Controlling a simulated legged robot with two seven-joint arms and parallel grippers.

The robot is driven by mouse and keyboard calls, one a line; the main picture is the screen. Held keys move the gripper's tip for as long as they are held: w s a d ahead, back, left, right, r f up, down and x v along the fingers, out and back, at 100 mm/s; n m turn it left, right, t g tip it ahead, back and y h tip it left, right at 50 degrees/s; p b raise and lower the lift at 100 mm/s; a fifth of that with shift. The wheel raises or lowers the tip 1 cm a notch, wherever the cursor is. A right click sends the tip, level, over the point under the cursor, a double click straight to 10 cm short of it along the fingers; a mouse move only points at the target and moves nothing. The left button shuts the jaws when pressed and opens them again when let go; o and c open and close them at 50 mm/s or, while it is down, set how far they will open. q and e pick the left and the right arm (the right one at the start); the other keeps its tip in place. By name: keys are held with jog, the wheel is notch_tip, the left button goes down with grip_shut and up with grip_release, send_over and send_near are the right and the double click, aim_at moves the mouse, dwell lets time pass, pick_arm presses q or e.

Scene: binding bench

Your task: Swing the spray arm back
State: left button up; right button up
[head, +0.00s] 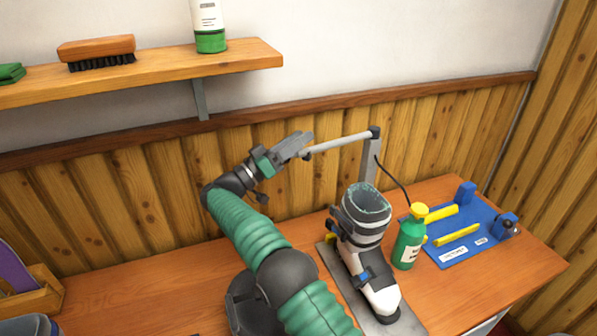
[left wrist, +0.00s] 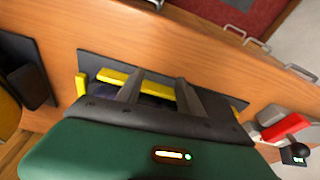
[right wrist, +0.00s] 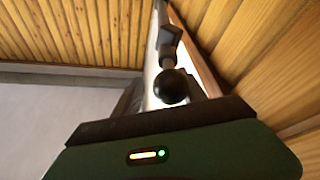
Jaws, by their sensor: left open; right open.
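The spray arm (head: 342,143) is a thin grey bar. In the head view it reaches left from the black-topped post (head: 370,160) behind the boot. My right gripper (head: 306,145) is at the bar's free left end, jaws open. In the right wrist view the bar (right wrist: 152,75) runs away from the gripper, and a black ball knob (right wrist: 171,86) sits just ahead of the palm; contact is unclear. My left gripper (left wrist: 160,80) shows only in its wrist view, open above a dark tray with a yellow bar (left wrist: 118,78).
A grey and white ski boot (head: 365,240) stands on a metal plate below the spray arm. A shelf (head: 170,72) with a brush hangs above left.

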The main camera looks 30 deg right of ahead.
pick_arm(q)
jog(key=shift+s+b+x, duration=0.25)
jog(key=shift+b+x, duration=0.55)
jog(key=shift+x, duration=0.25)
jog(key=shift+f, duration=0.1)
pick_arm(e)
jog(key=s+a+r, duration=0.1)
jog(key=s+a, duration=0.5)
jog(key=s, duration=0.6)
jog(key=shift+r, duration=0.15)
